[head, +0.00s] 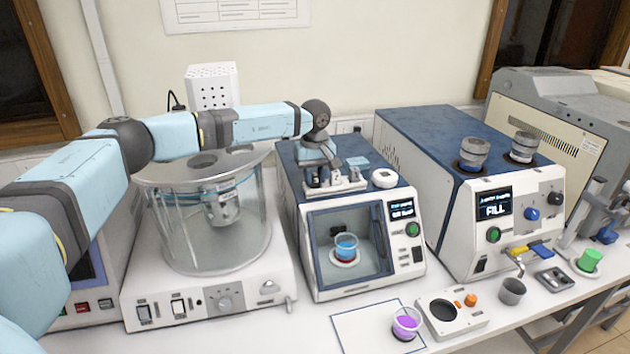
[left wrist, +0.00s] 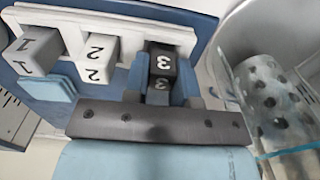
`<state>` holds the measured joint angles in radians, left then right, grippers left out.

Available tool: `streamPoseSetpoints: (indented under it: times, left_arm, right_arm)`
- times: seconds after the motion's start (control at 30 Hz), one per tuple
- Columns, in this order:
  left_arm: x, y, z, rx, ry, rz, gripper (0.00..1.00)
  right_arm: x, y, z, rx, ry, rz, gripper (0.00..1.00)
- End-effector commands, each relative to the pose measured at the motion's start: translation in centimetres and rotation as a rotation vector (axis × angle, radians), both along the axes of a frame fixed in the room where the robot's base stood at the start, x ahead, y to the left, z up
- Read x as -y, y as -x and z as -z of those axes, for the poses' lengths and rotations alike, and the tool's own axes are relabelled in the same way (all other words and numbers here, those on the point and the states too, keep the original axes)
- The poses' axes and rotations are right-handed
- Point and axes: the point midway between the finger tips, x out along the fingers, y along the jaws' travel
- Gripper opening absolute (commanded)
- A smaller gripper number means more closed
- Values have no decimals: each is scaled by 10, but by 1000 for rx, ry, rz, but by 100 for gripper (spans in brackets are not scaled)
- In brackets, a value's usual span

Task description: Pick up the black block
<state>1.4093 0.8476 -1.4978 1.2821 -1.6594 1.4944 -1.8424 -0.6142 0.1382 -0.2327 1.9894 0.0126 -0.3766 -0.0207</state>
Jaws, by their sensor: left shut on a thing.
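The black block (left wrist: 161,67), marked with a white 3, stands at the end of a white rack (left wrist: 115,14) on top of the middle machine. My left gripper (left wrist: 162,88) is shut on it, with one light blue finger on each side. In the head view my left gripper (head: 318,172) reaches down to the rack from above, and the block is mostly hidden by the fingers. I cannot tell whether the block is lifted from the rack. White blocks marked 2 (left wrist: 97,58) and 1 (left wrist: 36,53) stand beside it. My right gripper is not in view.
The middle machine (head: 409,253) holds a blue cup (head: 345,247) behind its window. A glass chamber (head: 208,235) stands close on the left, and a FILL machine (head: 480,255) with two metal cups on the right. A purple cup (head: 406,323) sits in front.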

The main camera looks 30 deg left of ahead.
Motion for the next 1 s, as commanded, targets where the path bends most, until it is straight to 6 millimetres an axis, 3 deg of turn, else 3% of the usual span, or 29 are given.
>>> streamPoseSetpoints:
  times: [0.17, 0.37, 0.8, 1.0]
  left_arm:
    - [0, -1, -5, 2, 1, 0, 2]
    - [0, -1, -29, 4, 2, 0, 2]
    - [1, 0, -148, 4, 1, 1, 2]
    - [1, -1, -185, 3, 1, 1, 2]
  right_arm:
    - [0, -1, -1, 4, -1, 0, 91]
    - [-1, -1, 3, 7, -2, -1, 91]
    - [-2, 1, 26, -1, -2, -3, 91]
    - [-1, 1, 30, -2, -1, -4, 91]
